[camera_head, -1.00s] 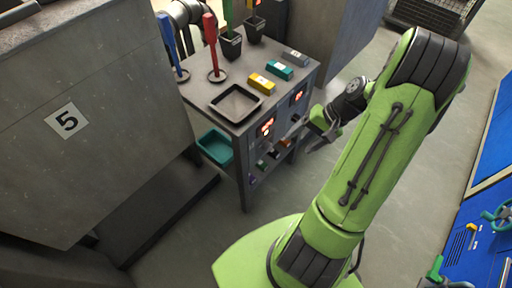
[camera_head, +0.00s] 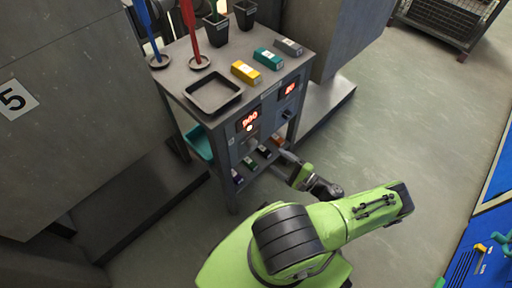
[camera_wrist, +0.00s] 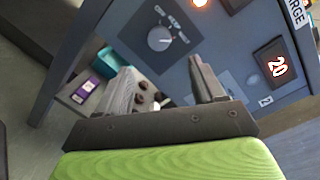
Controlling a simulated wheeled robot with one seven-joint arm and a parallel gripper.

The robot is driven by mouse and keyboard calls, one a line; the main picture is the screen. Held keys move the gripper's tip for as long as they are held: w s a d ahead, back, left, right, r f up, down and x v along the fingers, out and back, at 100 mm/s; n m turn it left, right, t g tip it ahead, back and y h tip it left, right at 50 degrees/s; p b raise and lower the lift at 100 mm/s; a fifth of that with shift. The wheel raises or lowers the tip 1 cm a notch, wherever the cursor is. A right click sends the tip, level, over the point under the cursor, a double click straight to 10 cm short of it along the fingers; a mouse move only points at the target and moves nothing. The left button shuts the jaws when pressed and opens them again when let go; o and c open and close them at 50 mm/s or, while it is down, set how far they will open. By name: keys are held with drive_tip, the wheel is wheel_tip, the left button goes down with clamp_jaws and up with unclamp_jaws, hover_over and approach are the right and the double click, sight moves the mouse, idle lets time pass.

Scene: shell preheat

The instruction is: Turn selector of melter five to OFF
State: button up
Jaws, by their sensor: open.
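In the wrist view, a pale round selector knob (camera_wrist: 160,39) sits on a dark plate with small lettering near a lit lamp (camera_wrist: 200,2). Its pointer setting is too small to read surely. My gripper (camera_wrist: 165,88) is open and empty, with its fingers below the knob and apart from it. In the head view my gripper (camera_head: 288,167) is low before the panel.
A second display (camera_wrist: 277,66) reads 20. The cart top holds a black tray (camera_head: 213,92), yellow (camera_head: 246,72) and teal (camera_head: 268,58) blocks, and red (camera_head: 190,27) and blue (camera_head: 146,27) upright tools. Small boxes lie on the lower shelf.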

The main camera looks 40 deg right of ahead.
sight(254, 146)
drive_tip(key=w, duration=0.3)
drive_tip(key=w+a+b, duration=0.1)
drive_tip(key=w, duration=0.6)
drive_tip(key=shift+w+a, duration=0.25)
drive_tip(key=shift+a, duration=0.05)
drive_tip(key=c, duration=1)
drive_tip(key=shift+c, duration=0.2)
drive_tip(key=shift+n, duration=0.4)
drive_tip(key=n+p, duration=0.1)
drive_tip(key=n, duration=0.2)
drive_tip(key=shift+n+g, duration=0.3)
drive_tip(key=n+p, duration=0.1)
drive_tip(key=n, duration=0.3)
drive_tip(key=shift+r+h+p, duration=0.2)
drive_tip(key=shift+h+p, duration=0.1)
drive_tip(key=shift+p, duration=0.1)
drive_tip(key=n+p, duration=0.1)
drive_tip(key=n, duration=0.1)
drive_tip(key=n+p, duration=0.1)
drive_tip(key=n, duration=0.2)
drive_tip(key=shift+s+a+g+h, duration=0.1)
drive_tip(key=shift+a+g+h, duration=0.05)
drive_tip(key=shift+g+h, duration=0.2)
drive_tip(key=shift+n+h+p, duration=0.35)
drive_tip(key=shift+n+p, duration=0.7)
drive_tip(key=shift+n, duration=0.55)
